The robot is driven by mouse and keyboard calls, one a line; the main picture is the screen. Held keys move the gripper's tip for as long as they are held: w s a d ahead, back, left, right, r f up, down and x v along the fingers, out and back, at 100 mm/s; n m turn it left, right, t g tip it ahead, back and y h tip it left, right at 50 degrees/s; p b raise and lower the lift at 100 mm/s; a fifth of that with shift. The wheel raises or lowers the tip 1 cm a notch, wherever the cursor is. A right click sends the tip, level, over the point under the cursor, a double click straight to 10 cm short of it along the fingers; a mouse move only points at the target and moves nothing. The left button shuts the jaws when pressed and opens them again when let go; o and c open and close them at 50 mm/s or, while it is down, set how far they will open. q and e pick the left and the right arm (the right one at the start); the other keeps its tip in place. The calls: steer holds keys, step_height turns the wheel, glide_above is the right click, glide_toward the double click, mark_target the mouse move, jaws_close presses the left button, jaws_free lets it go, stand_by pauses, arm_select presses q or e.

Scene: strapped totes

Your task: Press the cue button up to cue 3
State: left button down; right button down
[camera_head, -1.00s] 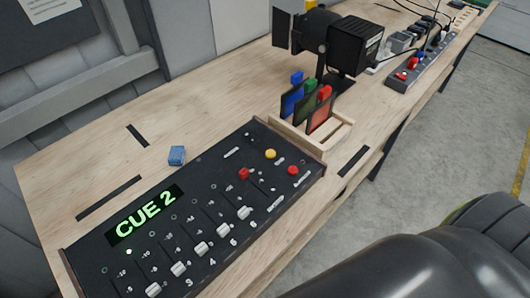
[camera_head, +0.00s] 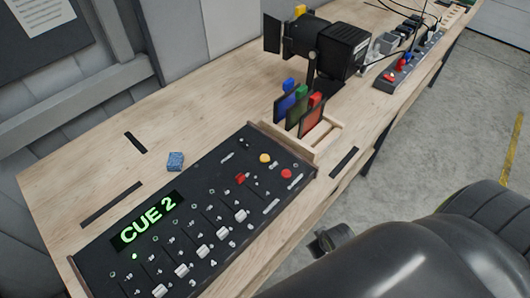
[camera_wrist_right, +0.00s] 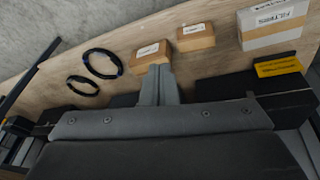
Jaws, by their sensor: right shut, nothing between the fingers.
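The black lighting console (camera_head: 225,190) lies on the wooden bench. Its display (camera_head: 148,220) reads CUE 2 in green. At its far right end are a round yellow button (camera_head: 265,158) and a round red button (camera_head: 286,174); a square red button (camera_head: 240,178) is further left. Their labels are too small to read, so I cannot tell which is the cue button. My right gripper (camera_wrist_right: 158,70) shows in the right wrist view with its fingers closed together and empty, over a bench away from the console. My left gripper is out of view.
A rack with colour filters (camera_head: 310,115) and a black lamp (camera_head: 325,42) stand behind the console. A blue block (camera_head: 175,161) lies left of it. The right wrist view shows black cable coils (camera_wrist_right: 102,64), small cartons (camera_wrist_right: 150,56) and a filters box (camera_wrist_right: 272,28).

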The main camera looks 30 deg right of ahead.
step_height(320, 180, up, 20)
steer(key=w+a+n+t+p, duration=0.2)
steer(key=w+p, duration=0.1)
steer(key=n+t+y, duration=0.2)
steer(key=n+y, duration=0.2)
steer(key=n, duration=0.4)
glide_toward(268, 159)
steer(key=shift+s+a+f, duration=0.5)
steer(key=shift+s+f, duration=0.15)
steer(key=shift+s, duration=0.15)
steer(key=w+a+r+n+y, duration=0.1)
steer(key=w+r+n, duration=0.3)
steer(key=w+r, duration=0.2)
steer(key=shift+w+a+r+n+t+y, duration=0.15)
steer(key=shift+w+r+n+t+y, duration=0.2)
steer(key=shift+w, duration=0.35)
steer(key=shift+f, duration=0.15)
step_height(268, 159, down, 8)
steer(key=b, duration=0.7)
steer(key=shift+b, duration=0.35)
steer(key=shift+f, duration=0.35)
